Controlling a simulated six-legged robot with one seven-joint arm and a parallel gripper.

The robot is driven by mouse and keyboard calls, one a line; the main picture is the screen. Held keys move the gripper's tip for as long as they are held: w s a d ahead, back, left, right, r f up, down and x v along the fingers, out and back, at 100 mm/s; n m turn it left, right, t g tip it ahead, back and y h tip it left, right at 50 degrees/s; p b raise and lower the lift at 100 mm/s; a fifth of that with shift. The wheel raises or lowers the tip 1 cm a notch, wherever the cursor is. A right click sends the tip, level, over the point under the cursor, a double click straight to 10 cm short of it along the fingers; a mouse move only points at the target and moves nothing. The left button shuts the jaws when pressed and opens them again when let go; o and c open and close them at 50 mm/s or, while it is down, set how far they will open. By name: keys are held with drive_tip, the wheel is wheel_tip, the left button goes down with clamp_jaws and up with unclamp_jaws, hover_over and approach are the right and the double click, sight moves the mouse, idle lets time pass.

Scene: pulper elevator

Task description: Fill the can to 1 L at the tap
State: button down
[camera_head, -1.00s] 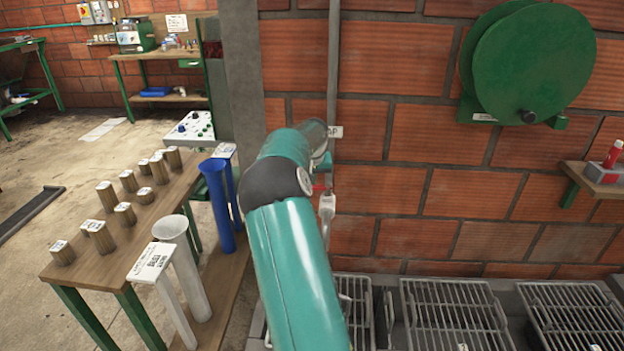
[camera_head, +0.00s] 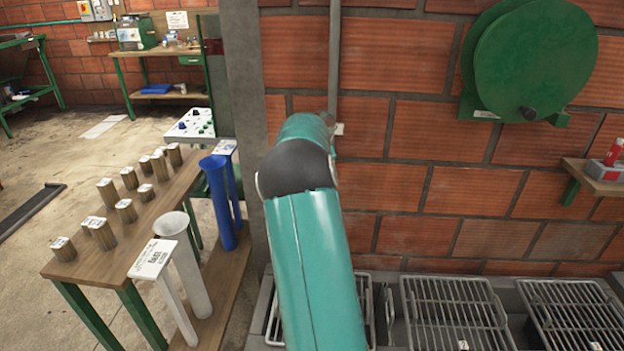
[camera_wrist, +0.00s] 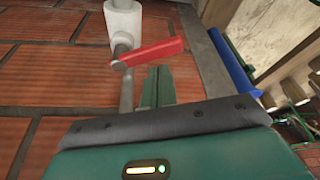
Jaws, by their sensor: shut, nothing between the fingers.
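In the wrist view the tap shows as a metal body (camera_wrist: 121,62) with a red lever (camera_wrist: 147,53) and a white fitting (camera_wrist: 124,20). My gripper (camera_wrist: 158,72) has its green fingers shut and empty, with the tips close to the red lever; I cannot tell if they touch. In the head view my arm hides the tap and my gripper. I cannot make out the can in either view.
Metal grates (camera_head: 455,312) line the wall's foot at the right. A wooden table (camera_head: 85,268) with several short posts stands left, beside blue tubes (camera_head: 219,205) and a white tube (camera_head: 187,265). A green reel (camera_head: 530,65) hangs on the brick wall.

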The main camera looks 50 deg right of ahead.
drive_tip(key=v, duration=1.1)
drive_tip(key=shift+r, duration=0.3)
drive_tip(key=shift+s+a, duration=0.1)
drive_tip(key=shift+s, duration=0.05)
